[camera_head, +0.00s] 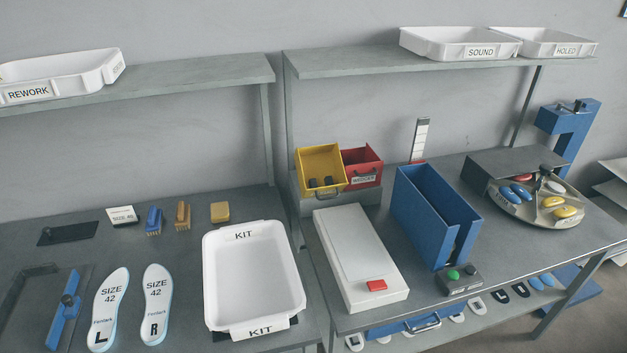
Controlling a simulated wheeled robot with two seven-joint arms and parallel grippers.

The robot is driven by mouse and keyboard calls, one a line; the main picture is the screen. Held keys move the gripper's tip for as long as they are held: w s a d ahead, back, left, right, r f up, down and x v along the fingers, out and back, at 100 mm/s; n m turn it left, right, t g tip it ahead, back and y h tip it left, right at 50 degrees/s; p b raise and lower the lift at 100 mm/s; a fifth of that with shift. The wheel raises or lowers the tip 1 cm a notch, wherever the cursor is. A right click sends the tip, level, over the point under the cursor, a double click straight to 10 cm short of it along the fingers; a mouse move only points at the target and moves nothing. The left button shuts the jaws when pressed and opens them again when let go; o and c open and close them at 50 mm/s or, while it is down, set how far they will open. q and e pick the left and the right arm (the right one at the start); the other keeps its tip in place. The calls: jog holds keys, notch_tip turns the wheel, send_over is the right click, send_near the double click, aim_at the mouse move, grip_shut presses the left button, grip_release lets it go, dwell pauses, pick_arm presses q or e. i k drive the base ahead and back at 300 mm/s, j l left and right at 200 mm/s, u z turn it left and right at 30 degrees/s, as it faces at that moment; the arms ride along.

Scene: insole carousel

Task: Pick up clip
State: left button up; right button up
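No item in view is plainly marked as the clip. Small dark pieces (328,182) lie in the yellow bin (314,161), but they are too small to identify. A blue toothed piece (154,220) and a tan toothed piece (183,215) stand side by side on the left table, behind the insoles. Neither of my grippers is in this view.
Two size 42 insoles (110,305) lie left of the empty white KIT tray (213,285). The right table holds a red bin (366,172), a white box (345,255), a blue open box (420,225) and a carousel (507,206). Shelves (150,78) overhang the back.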

aim_at(312, 182)
jog(key=i+l, duration=0.15)
jog(key=l, duration=0.2)
jog(key=i+l, duration=0.15)
jog(key=l, duration=0.2)
jog(key=i+l, duration=0.15)
jog(key=l, duration=0.2)
jog(key=i+l, duration=0.15)
jog(key=l, duration=0.2)
jog(key=i+l, duration=0.15)
jog(key=l, duration=0.2)
jog(key=i+l, duration=0.15)
jog(key=l, duration=0.2)
